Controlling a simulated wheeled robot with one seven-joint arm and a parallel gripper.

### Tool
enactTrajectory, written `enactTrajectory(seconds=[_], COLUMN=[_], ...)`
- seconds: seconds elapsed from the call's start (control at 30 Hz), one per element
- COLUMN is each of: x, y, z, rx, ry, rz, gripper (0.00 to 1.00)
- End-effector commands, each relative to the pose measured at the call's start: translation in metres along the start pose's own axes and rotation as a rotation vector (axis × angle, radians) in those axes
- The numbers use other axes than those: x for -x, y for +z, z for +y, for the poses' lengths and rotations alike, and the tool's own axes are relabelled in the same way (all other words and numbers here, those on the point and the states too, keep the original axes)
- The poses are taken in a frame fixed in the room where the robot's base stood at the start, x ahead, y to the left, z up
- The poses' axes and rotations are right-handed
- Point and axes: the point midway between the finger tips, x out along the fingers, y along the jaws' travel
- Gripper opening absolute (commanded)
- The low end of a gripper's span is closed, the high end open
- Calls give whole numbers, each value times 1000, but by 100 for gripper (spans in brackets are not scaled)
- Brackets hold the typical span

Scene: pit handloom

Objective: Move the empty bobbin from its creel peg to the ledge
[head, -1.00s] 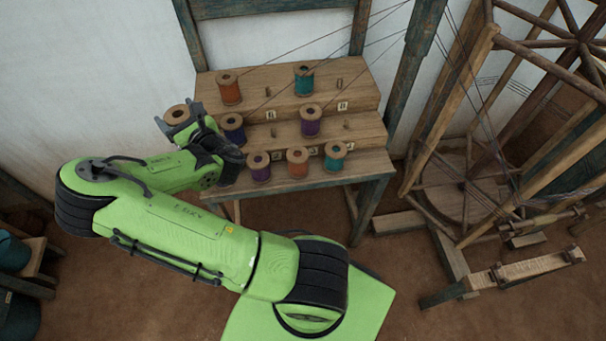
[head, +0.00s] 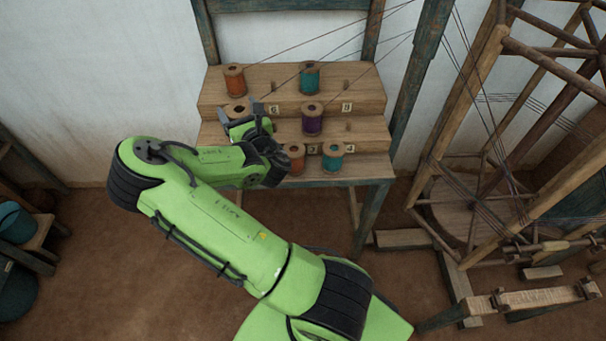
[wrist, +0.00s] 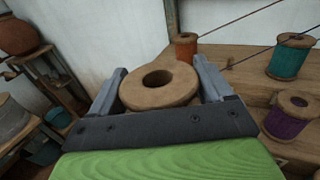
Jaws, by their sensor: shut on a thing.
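My gripper (head: 238,112) is shut on a bare wooden bobbin (head: 236,106) with no thread showing. In the wrist view the bobbin (wrist: 180,91) sits between the two grey fingers, its round top flange and centre hole facing the camera; its lower part is hidden. In the head view it appears over the left part of the stepped wooden creel (head: 370,97); I cannot tell its height above the steps. Bare pegs show on the top step (head: 345,85) and the middle step (head: 348,125). I cannot tell which surface is the ledge.
An orange spool (head: 235,79) and a teal spool (head: 310,77) stand on the top step. A purple spool (head: 312,118), an orange one (head: 293,157) and a teal one (head: 333,155) stand lower. Threads slant above. A wooden reel frame (head: 470,110) stands right.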

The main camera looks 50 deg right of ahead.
Motion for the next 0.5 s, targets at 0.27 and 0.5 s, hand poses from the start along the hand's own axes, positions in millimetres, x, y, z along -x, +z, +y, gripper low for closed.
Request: enactTrajectory(seconds=[0.27,0.5], x=[16,71], y=[-54,-87], z=[-154,-286], rx=[-5,-6], ry=[-270,-519], rz=[-6,-19], gripper=[50,50])
